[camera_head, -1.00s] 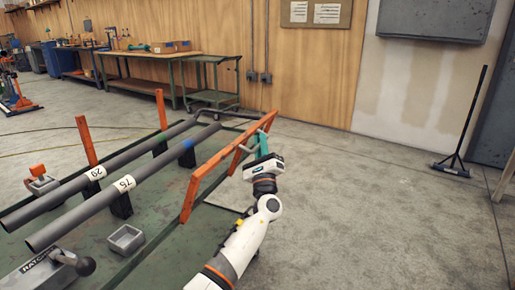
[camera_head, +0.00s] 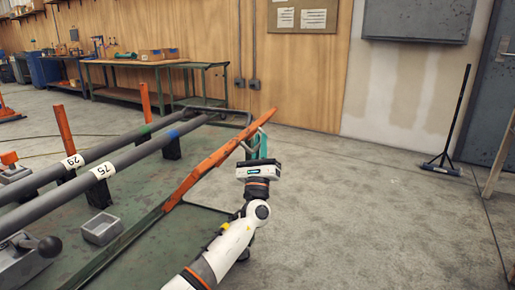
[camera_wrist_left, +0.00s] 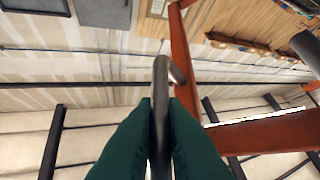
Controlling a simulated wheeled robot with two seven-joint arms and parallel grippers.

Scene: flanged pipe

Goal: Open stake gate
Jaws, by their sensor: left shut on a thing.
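The stake gate is an orange frame (camera_head: 212,158) along the right edge of the green rack, seen nearly edge-on and sloping up toward the back right in the head view. Its orange bars (camera_wrist_left: 186,70) also cross the right of the left wrist view. My left gripper (camera_head: 256,146) is at the gate's far upper end, on its outer right side. In the left wrist view its dark green fingers (camera_wrist_left: 160,130) are shut on the grey metal handle (camera_wrist_left: 161,88). My right gripper is in neither view.
Two grey pipes (camera_head: 122,166), labelled 75 and 29, lie along the green rack (camera_head: 140,208). Orange stakes (camera_head: 64,135) stand at its left. A ratchet lever (camera_head: 47,246) sits in front. The concrete floor (camera_head: 350,200) on the right is clear up to the push broom (camera_head: 441,166).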

